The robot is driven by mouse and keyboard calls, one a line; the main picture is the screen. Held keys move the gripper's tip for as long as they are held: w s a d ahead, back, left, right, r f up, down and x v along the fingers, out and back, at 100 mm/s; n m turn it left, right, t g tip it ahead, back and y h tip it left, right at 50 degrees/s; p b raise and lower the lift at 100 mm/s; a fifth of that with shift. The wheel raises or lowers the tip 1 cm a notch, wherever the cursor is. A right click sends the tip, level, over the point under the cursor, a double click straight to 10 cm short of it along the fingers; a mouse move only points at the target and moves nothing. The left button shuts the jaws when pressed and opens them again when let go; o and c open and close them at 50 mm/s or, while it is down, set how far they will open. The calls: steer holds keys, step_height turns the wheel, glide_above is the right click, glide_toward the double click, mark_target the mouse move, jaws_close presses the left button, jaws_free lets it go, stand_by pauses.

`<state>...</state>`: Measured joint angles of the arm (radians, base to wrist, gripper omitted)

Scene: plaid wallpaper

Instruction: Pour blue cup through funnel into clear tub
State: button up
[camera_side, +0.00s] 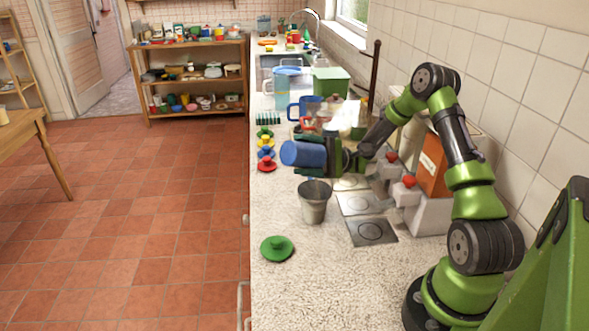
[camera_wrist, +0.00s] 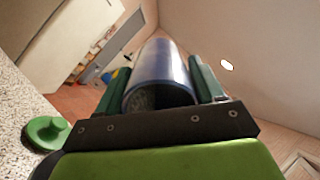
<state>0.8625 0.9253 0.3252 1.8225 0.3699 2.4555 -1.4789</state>
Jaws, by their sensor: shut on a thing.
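The blue cup (camera_side: 305,153) lies on its side, nearly level, in my gripper (camera_side: 322,160), above the counter. In the wrist view the cup (camera_wrist: 165,62) sits between the two green fingers of my gripper (camera_wrist: 162,84), which are shut on it. Its near end shows a dark, grainy area. A grey, tapered, wide-rimmed vessel (camera_side: 313,205) stands upright on the counter just below the cup, apart from it. I cannot tell whether this is the funnel, the tub or both. A faint pale streak shows above its rim; I cannot tell whether anything is pouring.
A green knobbed lid (camera_side: 277,248) lies near the front edge. Small coloured knobbed pieces (camera_side: 266,150) line the left edge. Square plates (camera_side: 371,231) and a unit with red knobs (camera_side: 409,182) stand right. A clear pitcher (camera_side: 285,92) and green box (camera_side: 330,82) stand behind.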

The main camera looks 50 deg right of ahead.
steer(key=shift+d+r+y, duration=0.2)
steer(key=shift+r+y, duration=0.4)
steer(key=shift+r, duration=0.6)
steer(key=shift+s+d+r, duration=0.1)
steer(key=shift+r, duration=0.2)
